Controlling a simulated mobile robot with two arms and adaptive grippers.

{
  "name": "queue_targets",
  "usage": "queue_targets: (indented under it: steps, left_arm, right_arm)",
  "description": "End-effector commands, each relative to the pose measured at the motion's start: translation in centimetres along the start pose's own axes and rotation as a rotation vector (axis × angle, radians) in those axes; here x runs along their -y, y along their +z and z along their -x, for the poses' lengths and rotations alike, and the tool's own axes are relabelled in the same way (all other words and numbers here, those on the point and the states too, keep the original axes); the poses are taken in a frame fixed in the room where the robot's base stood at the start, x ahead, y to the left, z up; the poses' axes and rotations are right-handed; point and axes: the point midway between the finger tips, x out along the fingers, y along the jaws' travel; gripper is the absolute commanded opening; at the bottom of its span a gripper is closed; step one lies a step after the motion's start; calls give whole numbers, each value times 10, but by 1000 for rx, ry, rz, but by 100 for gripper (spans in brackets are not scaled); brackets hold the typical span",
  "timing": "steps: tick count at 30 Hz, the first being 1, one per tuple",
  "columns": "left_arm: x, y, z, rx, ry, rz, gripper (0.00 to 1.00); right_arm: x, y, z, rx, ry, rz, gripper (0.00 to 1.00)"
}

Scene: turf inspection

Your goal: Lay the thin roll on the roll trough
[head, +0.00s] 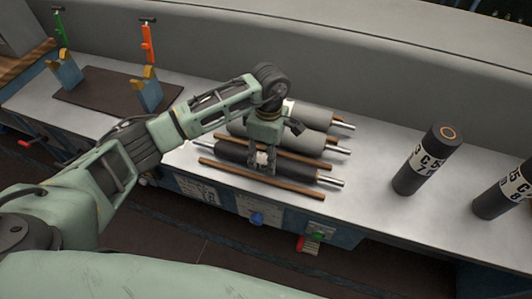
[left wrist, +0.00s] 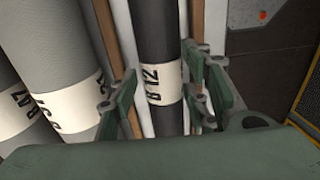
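The thin roll (head: 232,154) is dark with metal shaft ends and lies frontmost of three rolls on the bench, between two brown wooden strips. In the left wrist view it is the dark roll (left wrist: 156,40) with a white printed band. My left gripper (head: 262,160) points down over its middle. In the left wrist view the gripper (left wrist: 160,108) has one finger on each side of the roll, with narrow gaps showing; contact lower down is hidden. The roll trough looks like the dark plate (head: 105,98) with two blue, yellow-topped notched supports (head: 148,92), empty, at the left. My right gripper is out of view.
Two thicker grey rolls (head: 270,137) lie just behind the thin roll, separated by wooden strips. Two dark upright cylinders (head: 424,165) with white bands stand at the right. A red-orange upright item (head: 148,45) and a green one (head: 60,28) stand behind the supports. A grey wall backs the bench.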

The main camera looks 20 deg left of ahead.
Motion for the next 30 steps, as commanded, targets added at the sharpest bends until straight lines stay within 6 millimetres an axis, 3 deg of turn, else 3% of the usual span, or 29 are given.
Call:
queue_targets:
  steps: [4, 12, 16, 30]
  left_arm:
    - [0, 0, 0, 0, 0, 0, 58]
    - [1, 0, -2, -1, -3, 0, 58]
    - [0, 0, 7, -2, 1, 0, 58]
    - [-1, 0, 98, -1, 3, 0, 58]
  right_arm:
    - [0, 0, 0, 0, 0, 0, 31]
    - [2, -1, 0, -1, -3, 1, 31]
    - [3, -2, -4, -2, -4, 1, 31]
    - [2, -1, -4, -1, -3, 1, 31]
